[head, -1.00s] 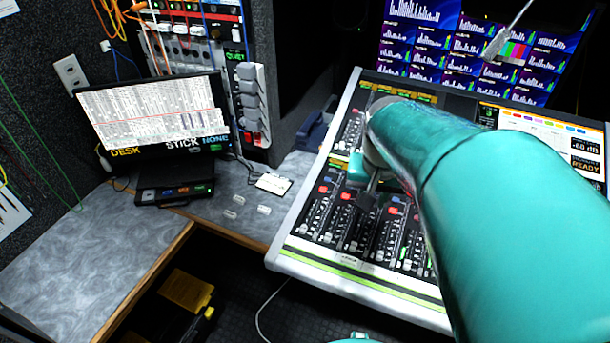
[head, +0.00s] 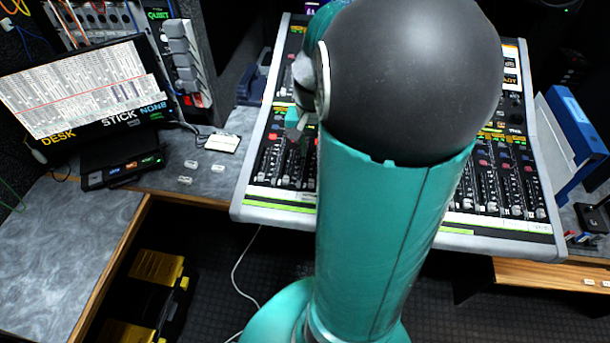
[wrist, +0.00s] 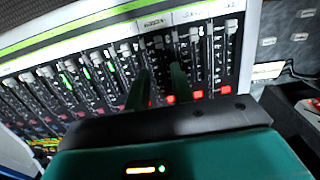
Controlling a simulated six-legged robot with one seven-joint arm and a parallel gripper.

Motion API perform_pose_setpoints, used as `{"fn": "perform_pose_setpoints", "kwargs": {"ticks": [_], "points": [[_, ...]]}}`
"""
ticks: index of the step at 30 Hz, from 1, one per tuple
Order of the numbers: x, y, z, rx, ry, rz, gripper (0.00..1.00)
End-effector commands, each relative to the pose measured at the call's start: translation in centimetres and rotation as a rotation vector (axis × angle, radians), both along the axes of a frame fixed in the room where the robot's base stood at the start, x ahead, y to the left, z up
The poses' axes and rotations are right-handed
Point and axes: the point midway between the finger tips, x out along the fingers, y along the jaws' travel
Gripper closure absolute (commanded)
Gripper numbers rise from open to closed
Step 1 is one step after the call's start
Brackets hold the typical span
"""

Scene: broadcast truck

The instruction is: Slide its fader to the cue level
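The mixing console (head: 242,205) stands in the middle of the head view, with rows of faders partly hidden behind my arm. In the wrist view its channel strips show pale fader caps, among them one at the right end (wrist: 231,26). The strip labels are too small to read, so I cannot tell which fader the task means. My gripper (head: 297,128) is over the left part of the console. In the wrist view its two dark fingers (wrist: 161,70) stand apart over the strips. I see nothing held; contact with a cap cannot be made out.
A monitor (head: 75,88) stands on the grey desk (head: 70,225) at left, with small pale blocks (head: 190,163) and a white card (head: 221,143) nearby. Blue binders (head: 577,122) stand right of the console. Black-and-yellow cases (head: 157,266) lie on the floor below.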

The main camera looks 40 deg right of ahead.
Motion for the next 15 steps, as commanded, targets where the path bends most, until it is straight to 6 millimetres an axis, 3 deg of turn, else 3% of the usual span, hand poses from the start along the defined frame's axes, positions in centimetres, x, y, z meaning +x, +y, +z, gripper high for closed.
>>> {"fn": "perform_pose_setpoints", "kwargs": {"ticks": [15], "points": [[0.0, 0.3, -9.9, 0.002, 0.002, 0.003, 0.76]]}}
